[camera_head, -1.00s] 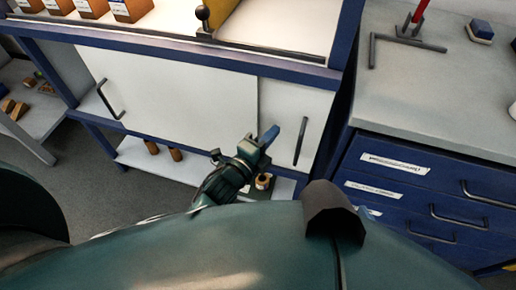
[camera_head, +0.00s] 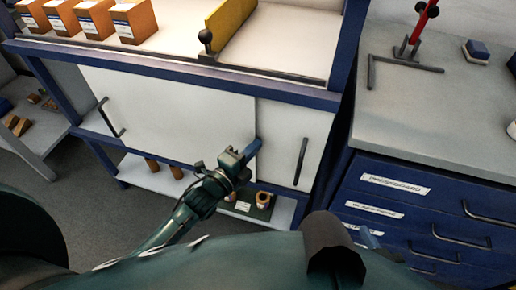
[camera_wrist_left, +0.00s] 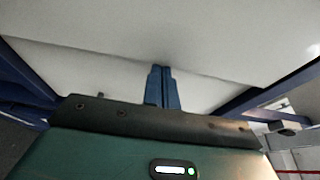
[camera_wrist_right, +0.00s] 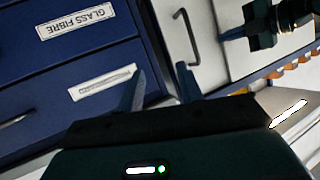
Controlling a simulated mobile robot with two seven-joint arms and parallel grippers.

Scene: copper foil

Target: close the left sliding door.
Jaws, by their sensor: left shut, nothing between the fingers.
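The left sliding door (camera_head: 175,112) is a white panel on the blue-framed cabinet, with a dark handle (camera_head: 109,117) near its left edge. A gap (camera_head: 92,118) shows between that edge and the left frame post. Its right edge overlaps the right sliding door (camera_head: 285,125). My left gripper (camera_head: 258,142) is shut and empty, its blue fingertips at the left door's right edge; I cannot tell if they touch. The fingers also show against white panels in the left wrist view (camera_wrist_left: 161,70). My right gripper (camera_wrist_right: 161,80) is open and empty in front of blue drawers.
The right door has its own dark handle (camera_head: 301,161). A blue drawer unit (camera_head: 400,195) stands to the right. Boxes (camera_head: 92,18) stand on the cabinet top. A lower shelf (camera_head: 150,177) holds several small brown items. A side table (camera_head: 38,135) is at the far left.

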